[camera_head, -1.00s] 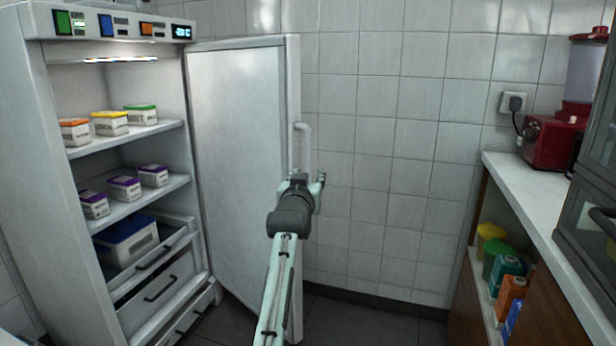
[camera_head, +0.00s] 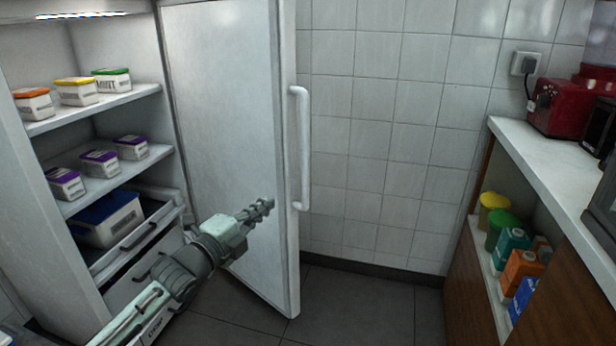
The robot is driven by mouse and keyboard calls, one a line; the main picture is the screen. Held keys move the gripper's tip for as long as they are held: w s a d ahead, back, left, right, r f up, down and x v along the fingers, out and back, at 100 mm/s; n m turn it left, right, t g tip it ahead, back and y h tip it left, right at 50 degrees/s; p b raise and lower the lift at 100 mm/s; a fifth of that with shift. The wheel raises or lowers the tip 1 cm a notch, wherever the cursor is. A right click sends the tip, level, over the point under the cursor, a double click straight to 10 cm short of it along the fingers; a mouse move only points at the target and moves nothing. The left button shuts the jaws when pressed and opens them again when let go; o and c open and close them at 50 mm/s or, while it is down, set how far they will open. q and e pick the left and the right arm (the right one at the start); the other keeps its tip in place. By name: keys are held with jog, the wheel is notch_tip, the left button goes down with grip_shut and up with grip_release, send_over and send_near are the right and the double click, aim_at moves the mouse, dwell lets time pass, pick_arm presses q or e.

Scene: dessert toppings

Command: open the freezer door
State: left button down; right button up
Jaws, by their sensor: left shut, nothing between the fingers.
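The freezer door (camera_head: 222,110) stands wide open, its inner face toward me, hinged on the right side of the freezer cabinet (camera_head: 25,180). Its white handle (camera_head: 304,150) is on the outer side at the free edge. My left gripper (camera_head: 268,206) is shut and empty in front of the door's inner face, left of the handle and apart from it. Whether its fingertips touch the door I cannot tell. My right gripper is not in view.
Inside the freezer, shelves hold tubs with orange, yellow, green and purple lids, with a blue-lidded box (camera_head: 108,218) below. A white counter (camera_head: 545,165) with a red machine (camera_head: 565,105) stands at right. The floor (camera_head: 360,308) between is clear.

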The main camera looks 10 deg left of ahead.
aim_at(303, 175)
pick_arm(q)
jog(key=x, duration=1.2)
jog(key=shift+w, duration=0.45)
jog(key=shift+w+d, duration=0.15)
jog(key=shift+w, duration=0.25)
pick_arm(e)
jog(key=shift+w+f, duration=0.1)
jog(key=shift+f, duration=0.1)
pick_arm(q)
jog(key=shift+w, duration=0.1)
